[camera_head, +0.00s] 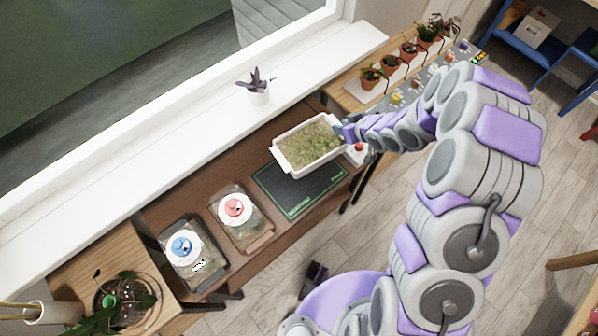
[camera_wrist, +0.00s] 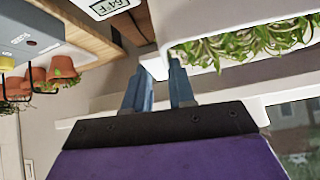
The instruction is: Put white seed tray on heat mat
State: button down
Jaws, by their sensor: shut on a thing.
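The white seed tray (camera_head: 285,155), filled with green sprouts, is at the back of the dark heat mat (camera_head: 290,197) in the head view. It hides part of the mat's far edge; I cannot tell whether it is raised or resting. My gripper (camera_head: 343,132) is shut on the tray's right end. In the wrist view, the blue fingers of my gripper (camera_wrist: 166,80) meet the edge of the white seed tray (camera_wrist: 235,17), with sprouts along its side.
Two clear-lidded propagators, one with a red cap (camera_head: 235,208) and one with a blue cap (camera_head: 183,247), stand left of the mat. A white windowsill (camera_head: 150,142) with a purple plant (camera_head: 258,88) runs behind. Potted plants (camera_head: 390,63) stand on a shelf at upper right.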

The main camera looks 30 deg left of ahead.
aim_at(329, 137)
jog(key=shift+n+g+y, duration=0.3)
jog(key=shift+n+g, duration=0.2)
jog(key=shift+n, duration=0.2)
jog(key=s, duration=0.1)
jog(key=s+a+f, duration=0.1)
jog(key=s+f, duration=0.1)
jog(key=shift+s+a+f, duration=0.1)
jog(key=shift+s+a, duration=0.15)
jog(key=shift+a, duration=0.15)
jog(key=f, duration=0.3)
jog(key=f+b, duration=0.1)
jog(key=f, duration=0.1)
jog(key=shift+a+f, duration=0.1)
jog(key=shift+a, duration=0.15)
jog(key=shift+a+f, duration=0.15)
jog(key=shift+f, duration=0.05)
jog(key=f, duration=0.2)
jog(key=f+b, duration=0.1)
jog(key=f, duration=0.1)
jog(key=shift+d, duration=0.25)
jog(key=c, duration=1)
grip_release()
jog(key=shift+a, duration=0.15)
jog(key=shift+o, duration=0.3)
jog(key=p+v, duration=0.2)
jog(key=v, duration=1)
